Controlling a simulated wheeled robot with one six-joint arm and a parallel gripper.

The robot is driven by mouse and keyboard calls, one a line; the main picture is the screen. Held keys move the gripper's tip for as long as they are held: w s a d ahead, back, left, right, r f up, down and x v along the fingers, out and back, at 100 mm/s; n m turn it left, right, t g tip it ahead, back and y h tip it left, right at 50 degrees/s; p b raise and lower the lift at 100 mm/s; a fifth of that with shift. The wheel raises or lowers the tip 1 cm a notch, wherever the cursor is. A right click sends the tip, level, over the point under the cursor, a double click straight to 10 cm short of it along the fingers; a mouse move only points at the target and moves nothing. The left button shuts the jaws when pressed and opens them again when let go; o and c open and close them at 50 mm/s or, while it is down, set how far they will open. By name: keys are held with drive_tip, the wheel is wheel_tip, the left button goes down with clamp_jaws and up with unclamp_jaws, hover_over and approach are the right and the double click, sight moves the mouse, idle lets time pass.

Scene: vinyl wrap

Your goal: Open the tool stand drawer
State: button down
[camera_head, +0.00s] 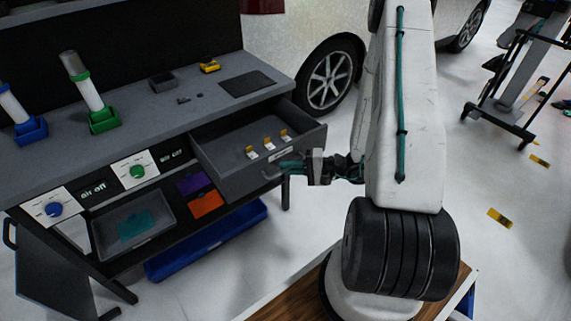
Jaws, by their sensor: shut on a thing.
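The tool stand (150,125) is a dark grey bench at the left. Its drawer (232,166) is pulled out at the right end, showing its inside. Several small yellow and white items (268,144) lie in the drawer. My gripper (291,168) is at the drawer's front, its teal fingertips shut on the drawer handle (270,174). The fingertips hide part of the handle. My white arm stands to the right of the drawer.
On the stand top are a green-based bottle (86,92), a blue-based bottle (22,118), a yellow tool (209,65) and a dark pad (247,83). Below are a grey tray (166,228) and a blue bin (208,243). A white car (300,35) stands behind.

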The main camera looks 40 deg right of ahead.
drive_tip(key=shift+s, duration=0.1)
drive_tip(key=c, duration=1.5)
unclamp_jaws()
drive_tip(key=shift+v, duration=3.95)
